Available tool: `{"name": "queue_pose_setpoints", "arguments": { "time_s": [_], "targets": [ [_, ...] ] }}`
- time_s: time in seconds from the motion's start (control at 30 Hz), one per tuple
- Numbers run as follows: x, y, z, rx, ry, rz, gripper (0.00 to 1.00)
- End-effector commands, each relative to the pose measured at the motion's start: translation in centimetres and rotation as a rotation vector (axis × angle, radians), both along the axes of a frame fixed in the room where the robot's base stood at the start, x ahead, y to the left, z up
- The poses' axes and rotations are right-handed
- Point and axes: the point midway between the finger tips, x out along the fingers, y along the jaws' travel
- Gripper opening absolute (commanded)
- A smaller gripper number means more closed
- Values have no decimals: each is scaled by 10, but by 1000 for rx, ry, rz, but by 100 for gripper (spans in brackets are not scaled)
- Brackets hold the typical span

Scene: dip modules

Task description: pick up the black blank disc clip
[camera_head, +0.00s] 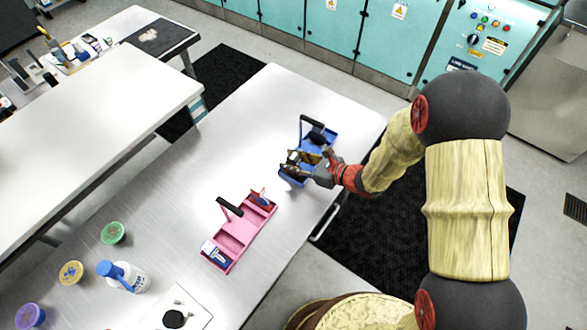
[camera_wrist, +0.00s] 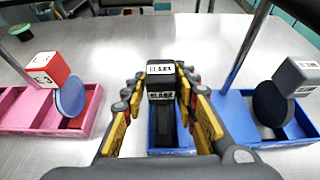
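A black clip with a block head lettered "BLANK" (camera_wrist: 161,70) stands in a compartment of the blue tray (camera_wrist: 158,151) in the wrist view. A second label shows lower on its dark body (camera_wrist: 161,112). My gripper (camera_wrist: 160,82) is open, with one yellow-padded finger on each side of the clip. Narrow gaps seem to remain between the fingertips and the block. In the head view my gripper (camera_head: 308,166) is over the near end of the blue tray (camera_head: 290,180) and hides most of the clip.
The same blue tray also holds a dark disc (camera_wrist: 271,104) with a grey block (camera_wrist: 296,75) at right. A pink tray (camera_head: 231,240) stands at left, with a blue disc (camera_wrist: 70,96) and a red-and-white block (camera_wrist: 47,69). A bottle (camera_head: 126,277) and several round lids stand farther left.

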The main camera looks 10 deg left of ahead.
Motion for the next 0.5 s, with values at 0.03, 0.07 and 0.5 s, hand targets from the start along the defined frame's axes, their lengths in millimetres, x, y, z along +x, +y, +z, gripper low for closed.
{"name": "queue_pose_setpoints", "arguments": {
  "time_s": [0.03,0.07,0.5],
  "targets": [
    [1,2,-2,0,0,1,29],
    [1,4,-3,0,0,1,29],
    [16,40,-30,0,-1,0,29]
  ]
}}
